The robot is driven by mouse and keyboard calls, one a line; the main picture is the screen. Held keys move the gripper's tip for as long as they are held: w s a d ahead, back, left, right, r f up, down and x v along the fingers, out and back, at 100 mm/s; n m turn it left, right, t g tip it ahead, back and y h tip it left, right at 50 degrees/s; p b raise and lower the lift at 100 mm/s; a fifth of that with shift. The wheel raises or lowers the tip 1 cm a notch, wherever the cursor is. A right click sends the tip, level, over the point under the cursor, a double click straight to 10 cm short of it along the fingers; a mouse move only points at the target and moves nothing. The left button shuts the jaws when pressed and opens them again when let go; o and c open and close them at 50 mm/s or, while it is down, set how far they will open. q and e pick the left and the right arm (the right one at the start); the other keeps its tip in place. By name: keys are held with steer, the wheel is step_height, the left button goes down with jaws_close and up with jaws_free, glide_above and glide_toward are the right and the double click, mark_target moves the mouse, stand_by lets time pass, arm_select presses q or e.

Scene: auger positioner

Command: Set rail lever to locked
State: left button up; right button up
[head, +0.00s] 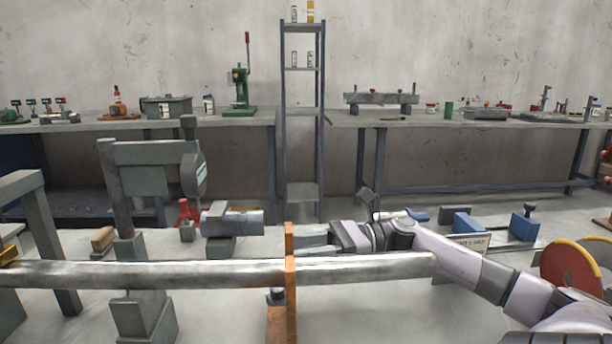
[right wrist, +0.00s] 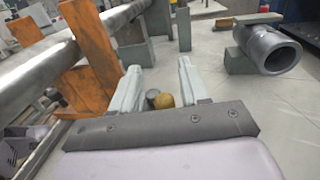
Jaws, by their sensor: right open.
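My right gripper (head: 308,238) reaches in from the right behind the long steel bar (head: 365,267), next to an orange upright (head: 290,270). In the right wrist view its fingers (right wrist: 158,72) are apart. A tan rounded piece (right wrist: 161,100) and a small dark grey one show between the fingers, near the palm; I cannot tell whether they touch or belong to the rail lever. No part is clearly readable as the rail lever. My left gripper is not in view.
The orange bracket (right wrist: 88,60) stands close left of the fingers. A hollow steel cylinder (right wrist: 268,50) on a grey block lies to the right. A grey post with a round head (head: 195,174) stands further left. Blue blocks (head: 524,226) and a red disc (head: 575,272) are at right.

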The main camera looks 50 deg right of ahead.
step_height(320, 180, up, 5)
steer(key=shift+p, duration=0.4)
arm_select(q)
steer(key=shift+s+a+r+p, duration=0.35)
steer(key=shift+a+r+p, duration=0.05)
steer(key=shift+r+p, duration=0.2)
arm_select(e)
step_height(320, 180, up, 9)
steer(key=shift+r, duration=0.15)
